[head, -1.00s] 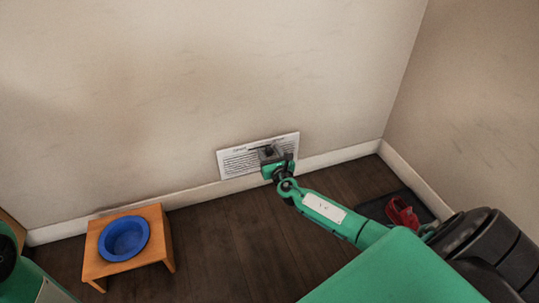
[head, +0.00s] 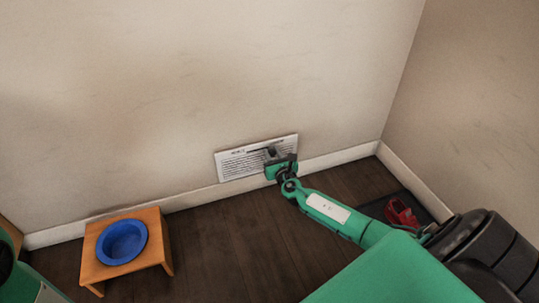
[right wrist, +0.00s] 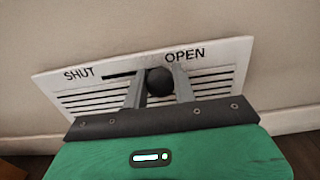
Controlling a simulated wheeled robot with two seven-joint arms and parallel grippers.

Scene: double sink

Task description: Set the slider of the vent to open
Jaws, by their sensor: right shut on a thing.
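The white vent (head: 238,163) is on the wall just above the baseboard in the head view. In the right wrist view the vent (right wrist: 225,80) has dark slats, with SHUT printed at the left and OPEN at the right. Its slider has a round black knob (right wrist: 159,80), which stands near the right end of a dark slot (right wrist: 120,76), by the word OPEN. My right gripper (right wrist: 160,88) is shut on the knob, one finger on each side. In the head view the right gripper (head: 272,156) covers part of the vent. My left gripper is not clearly visible.
A wooden stand (head: 93,262) with a blue bowl (head: 122,243) is on the dark floor at the left. A red item (head: 401,212) lies on a dark mat (head: 424,203) by the right wall. The floor between is clear.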

